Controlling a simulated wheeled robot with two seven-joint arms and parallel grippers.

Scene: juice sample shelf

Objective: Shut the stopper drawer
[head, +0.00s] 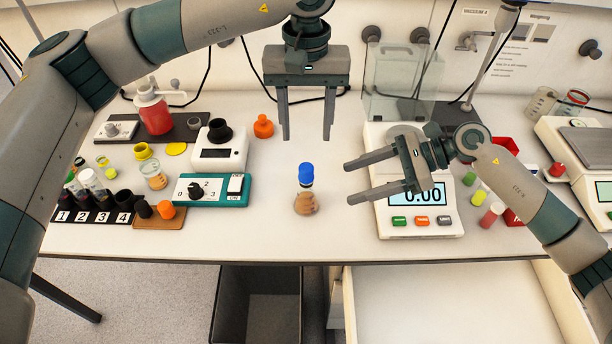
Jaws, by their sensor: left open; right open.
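A white drawer (450,300) stands pulled out below the bench at the lower right. Its inside looks pale and empty, and its front end is outside the picture. My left gripper (306,136) hangs above the middle of the bench, open and empty, fingers pointing down. My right gripper (349,182) is open and empty in front of the balance, fingers pointing left. Both grippers are above bench height and apart from the drawer. Part of my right arm crosses over the drawer's right side.
A small flask with a blue stopper (306,175) stands mid-bench, close to the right gripper's fingers. A balance (416,222) is behind that gripper. A teal control box (209,190) and numbered vial rack (95,216) are at left. A dark open bin (272,318) is under the bench.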

